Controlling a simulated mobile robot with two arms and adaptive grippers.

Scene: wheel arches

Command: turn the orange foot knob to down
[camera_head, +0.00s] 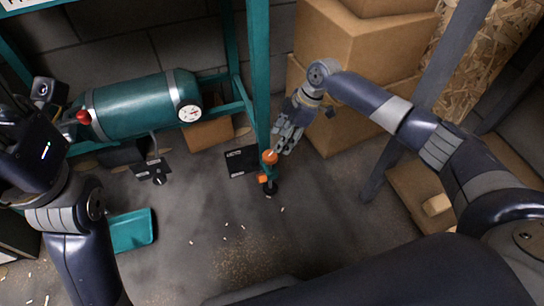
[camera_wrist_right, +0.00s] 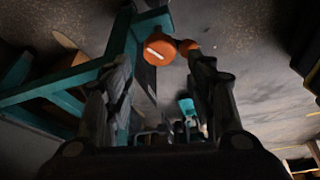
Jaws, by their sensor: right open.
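The orange foot knob (camera_head: 270,157) is at the foot of a teal frame leg (camera_head: 258,75) in the head view. In the right wrist view the knob (camera_wrist_right: 158,50) is a round orange disc with a pale line on its face. A second orange part (camera_head: 263,179) is just below the knob in the head view. My right gripper (camera_head: 284,140) is open, close beside the knob. In the wrist view its fingers (camera_wrist_right: 163,68) stand to either side of the knob's line; contact cannot be made out. My left arm is at the left edge; its fingers are not clear.
A teal tank (camera_head: 135,105) with a gauge and a red knob lies on the frame at the left. Cardboard boxes (camera_head: 355,50) are stacked behind my right gripper. A teal dustpan-like tray (camera_head: 130,230) is on the floor. The floor in front of the foot is mostly clear, with small pale scraps.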

